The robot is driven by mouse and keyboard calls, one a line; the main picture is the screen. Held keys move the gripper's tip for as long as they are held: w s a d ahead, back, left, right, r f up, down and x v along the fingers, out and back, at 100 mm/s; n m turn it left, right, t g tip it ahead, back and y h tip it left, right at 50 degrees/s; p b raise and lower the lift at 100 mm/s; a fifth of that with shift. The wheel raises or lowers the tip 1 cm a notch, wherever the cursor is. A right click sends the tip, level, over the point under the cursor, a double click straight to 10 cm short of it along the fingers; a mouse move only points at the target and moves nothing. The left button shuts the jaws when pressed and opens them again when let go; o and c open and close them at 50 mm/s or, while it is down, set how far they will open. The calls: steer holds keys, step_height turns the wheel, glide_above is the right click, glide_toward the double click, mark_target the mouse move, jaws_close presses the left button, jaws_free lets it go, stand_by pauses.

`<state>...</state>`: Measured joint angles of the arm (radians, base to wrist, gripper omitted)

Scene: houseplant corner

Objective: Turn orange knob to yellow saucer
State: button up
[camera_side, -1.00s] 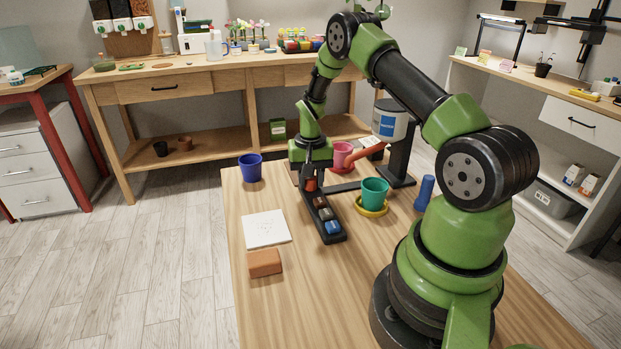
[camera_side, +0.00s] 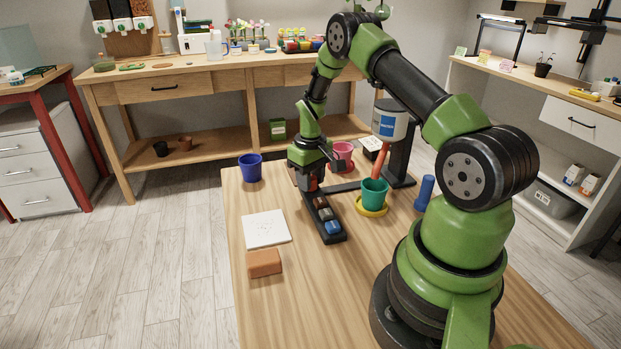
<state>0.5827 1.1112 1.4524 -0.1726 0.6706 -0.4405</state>
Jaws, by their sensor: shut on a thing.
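My gripper (camera_side: 309,179) points down at the far end of a black knob strip (camera_side: 334,239). It is shut on the orange knob (camera_side: 314,184), which is mostly hidden by the jaws. A yellow saucer (camera_side: 372,212) lies right of the strip, with a teal pot (camera_side: 374,193) standing on it. An orange-red spout (camera_side: 380,163) comes down from a white tank (camera_side: 390,125) on a black stand, and its lower end is over the teal pot.
Brown and blue knobs (camera_side: 333,227) sit nearer on the strip. A pink pot (camera_side: 342,152) stands behind, a blue pot (camera_side: 250,167) at the far left. A white tile (camera_side: 266,228), an orange block (camera_side: 264,263) and a blue cylinder (camera_side: 425,192) also stand on the table.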

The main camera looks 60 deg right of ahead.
stand_by(0.4)
steer(key=o, duration=0.9)
step_height(320, 180, up, 10)
